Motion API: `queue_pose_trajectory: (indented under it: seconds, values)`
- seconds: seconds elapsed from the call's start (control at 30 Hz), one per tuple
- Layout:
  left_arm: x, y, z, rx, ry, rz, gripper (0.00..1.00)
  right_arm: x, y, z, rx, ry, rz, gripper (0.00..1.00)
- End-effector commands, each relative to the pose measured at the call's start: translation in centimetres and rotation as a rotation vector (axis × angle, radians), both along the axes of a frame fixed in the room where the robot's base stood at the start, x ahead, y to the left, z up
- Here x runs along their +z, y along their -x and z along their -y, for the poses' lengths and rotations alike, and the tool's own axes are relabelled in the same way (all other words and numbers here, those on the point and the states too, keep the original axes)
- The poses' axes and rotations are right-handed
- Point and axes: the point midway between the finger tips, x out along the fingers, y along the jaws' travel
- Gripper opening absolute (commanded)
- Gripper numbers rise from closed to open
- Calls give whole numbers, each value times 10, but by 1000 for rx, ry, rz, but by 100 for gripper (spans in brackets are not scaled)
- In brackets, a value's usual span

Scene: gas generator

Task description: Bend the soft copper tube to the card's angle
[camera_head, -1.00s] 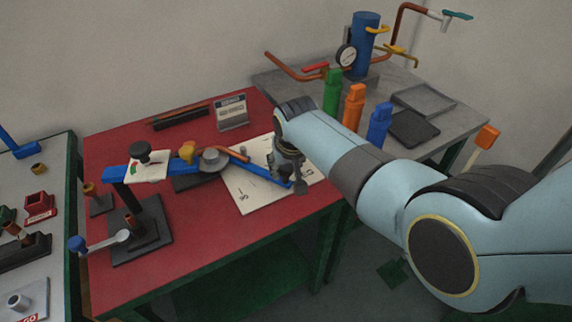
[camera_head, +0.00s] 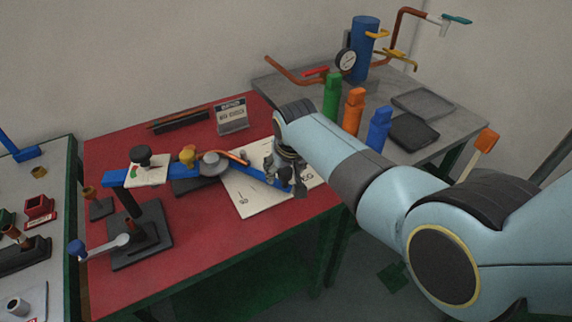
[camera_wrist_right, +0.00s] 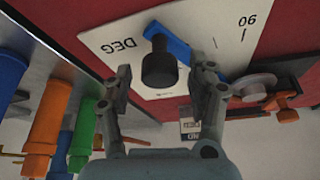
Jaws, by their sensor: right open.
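The bender on the red table has a grey round former (camera_head: 212,162) and a blue lever (camera_head: 262,174) that reaches right. A short copper tube (camera_head: 233,156) lies at the former; part of it is hard to make out. The lever's dark upright knob (camera_wrist_right: 159,62) stands between the fingers of my right gripper (camera_wrist_right: 163,88), which is open, with gaps on both sides. In the head view the right gripper (camera_head: 286,180) is over the lever's end. A white angle sheet (camera_head: 247,202) under the lever reads DEG and 90. My left gripper is not in view.
A sign (camera_head: 231,115) stands behind. The red table's front is clear.

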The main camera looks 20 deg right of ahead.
Motion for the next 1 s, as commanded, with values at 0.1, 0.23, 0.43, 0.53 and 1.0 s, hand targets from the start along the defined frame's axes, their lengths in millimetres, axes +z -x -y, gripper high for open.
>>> queue_pose_trajectory:
  seconds: [0.1, 0.23, 0.43, 0.53, 1.0]
  values:
    - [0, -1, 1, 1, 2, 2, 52, 12, 5, -1, -1, -1, 3, 58]
    - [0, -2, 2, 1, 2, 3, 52, 30, 12, -2, 0, -2, 3, 58]
    - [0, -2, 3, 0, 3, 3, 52, 55, 23, -3, -1, -2, 1, 58]
    - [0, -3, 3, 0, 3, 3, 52, 62, 26, -3, -1, -1, 1, 58]
    - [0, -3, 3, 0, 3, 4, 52, 65, 27, -4, 0, -1, 0, 58]
